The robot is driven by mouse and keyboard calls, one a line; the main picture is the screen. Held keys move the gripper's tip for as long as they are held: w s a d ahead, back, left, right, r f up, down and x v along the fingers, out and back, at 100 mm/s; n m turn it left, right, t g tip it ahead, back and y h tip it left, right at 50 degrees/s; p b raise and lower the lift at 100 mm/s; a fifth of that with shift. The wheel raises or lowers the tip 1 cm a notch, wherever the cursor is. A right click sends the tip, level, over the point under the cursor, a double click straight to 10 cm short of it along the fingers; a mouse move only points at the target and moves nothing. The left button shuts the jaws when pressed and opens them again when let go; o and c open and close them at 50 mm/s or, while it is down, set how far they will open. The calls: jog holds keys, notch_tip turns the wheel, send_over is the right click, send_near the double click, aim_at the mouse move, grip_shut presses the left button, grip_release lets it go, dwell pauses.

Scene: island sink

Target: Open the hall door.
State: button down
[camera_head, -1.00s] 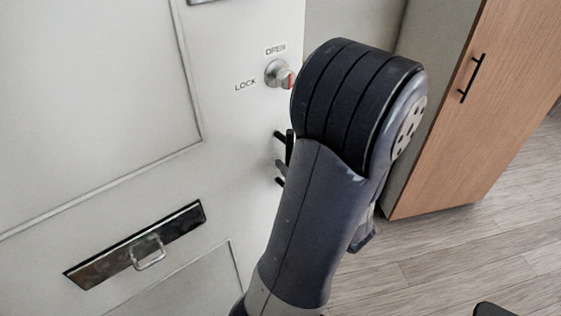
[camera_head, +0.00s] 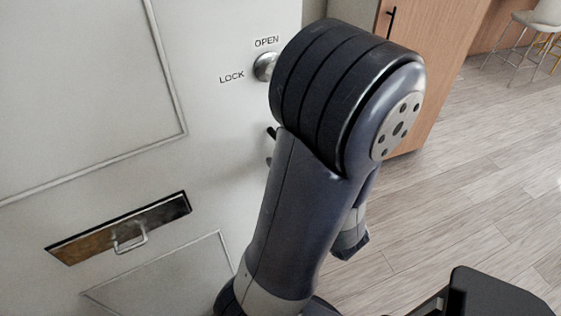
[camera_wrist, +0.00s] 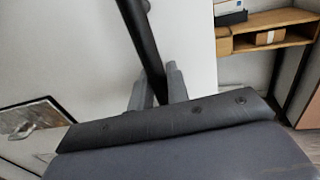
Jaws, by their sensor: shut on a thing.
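The white door (camera_head: 90,85) fills the left of the head view, with its edge near the middle. My gripper (camera_wrist: 158,82) shows in the wrist view, its two grey fingers on either side of the black bar handle (camera_wrist: 146,45). It is shut on the handle. In the head view my arm hides most of the gripper, and only a small dark end of the handle (camera_head: 271,132) shows beside it. The round lock knob (camera_head: 264,66) sits above, between the OPEN and LOCK labels, partly hidden by my arm.
A metal mail slot (camera_head: 120,228) is low on the door. A wooden cabinet (camera_head: 430,50) stands right of the door. Pale stools (camera_head: 540,28) stand far right. Wood floor (camera_head: 460,180) is clear at right. The wrist view shows a wooden shelf (camera_wrist: 268,28) with boxes.

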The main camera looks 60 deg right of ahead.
jog(key=c, duration=1.4)
grip_release()
jog(key=shift+c, duration=0.2)
jog(key=v, duration=1.1)
jog(key=shift+b, duration=0.3)
jog(key=shift+w+d, duration=0.1)
jog(key=shift+w, duration=0.1)
jog(key=shift+p+x, duration=0.3)
jog(key=shift+x, duration=5)
